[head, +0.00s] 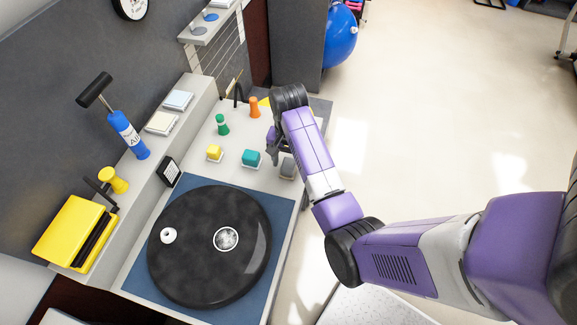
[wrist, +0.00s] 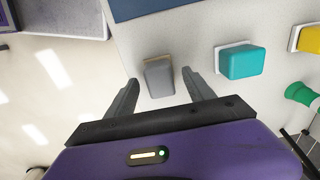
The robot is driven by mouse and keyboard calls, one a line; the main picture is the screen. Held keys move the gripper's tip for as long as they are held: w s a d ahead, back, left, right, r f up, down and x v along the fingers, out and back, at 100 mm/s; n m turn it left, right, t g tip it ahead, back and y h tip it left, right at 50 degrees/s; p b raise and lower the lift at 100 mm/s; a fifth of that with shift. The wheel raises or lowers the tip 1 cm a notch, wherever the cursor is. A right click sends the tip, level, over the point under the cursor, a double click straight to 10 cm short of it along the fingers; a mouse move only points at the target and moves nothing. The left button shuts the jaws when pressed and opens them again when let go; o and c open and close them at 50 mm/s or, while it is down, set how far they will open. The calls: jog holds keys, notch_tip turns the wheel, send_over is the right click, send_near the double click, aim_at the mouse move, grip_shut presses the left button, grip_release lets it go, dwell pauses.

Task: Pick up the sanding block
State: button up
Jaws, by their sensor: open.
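A grey block on a thin tan base, which looks like the sanding block (wrist: 159,77), lies on the light table top near its edge. It also shows in the head view (head: 288,168), just right of my gripper (head: 277,151). In the wrist view my gripper (wrist: 160,80) is open, with one fingertip on each side of the block's image and clear gaps to both sides. It holds nothing. Whether the fingertips are down at the block's height I cannot tell.
A teal block (head: 250,158) and a yellow block (head: 214,152) sit beside the grey one. A green piece (head: 222,125) and an orange piece (head: 254,106) stand farther back. A black disc (head: 190,270) lies on a blue mat (head: 283,220). Open floor lies right of the table.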

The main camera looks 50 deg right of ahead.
jog(key=shift+f, duration=0.55)
grip_shut()
jog(key=shift+r, duration=0.15)
